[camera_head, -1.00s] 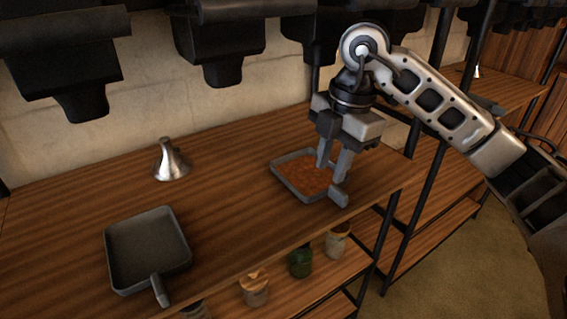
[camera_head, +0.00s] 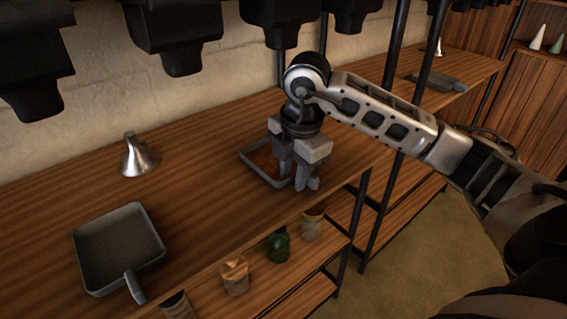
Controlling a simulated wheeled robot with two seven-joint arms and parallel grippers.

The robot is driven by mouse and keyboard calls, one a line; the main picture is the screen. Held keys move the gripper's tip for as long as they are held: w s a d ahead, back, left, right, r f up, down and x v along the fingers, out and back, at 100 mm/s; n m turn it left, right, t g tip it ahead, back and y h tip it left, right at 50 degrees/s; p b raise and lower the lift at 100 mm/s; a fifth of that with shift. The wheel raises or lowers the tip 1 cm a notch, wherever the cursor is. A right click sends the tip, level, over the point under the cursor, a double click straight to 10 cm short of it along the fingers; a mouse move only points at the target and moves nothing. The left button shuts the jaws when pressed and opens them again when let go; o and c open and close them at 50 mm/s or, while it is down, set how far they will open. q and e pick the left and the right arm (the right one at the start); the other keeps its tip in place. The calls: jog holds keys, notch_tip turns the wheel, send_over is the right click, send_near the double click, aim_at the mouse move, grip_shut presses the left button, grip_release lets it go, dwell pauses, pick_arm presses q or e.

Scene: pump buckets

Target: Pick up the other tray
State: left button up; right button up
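A second grey tray (camera_head: 118,248), empty, with a handle toward the front, sits at the left of the table. My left gripper is not in view.
A metal funnel (camera_head: 137,158) stands behind the empty tray. Several jars, including a green one (camera_head: 278,245), stand on the shelf below. Another dark tray (camera_head: 440,82) lies on the far table. Dark hoppers (camera_head: 172,35) hang above. The middle of the table (camera_head: 190,200) is clear.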

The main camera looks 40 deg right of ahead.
grip_shut()
jog(key=shift+r, duration=0.1)
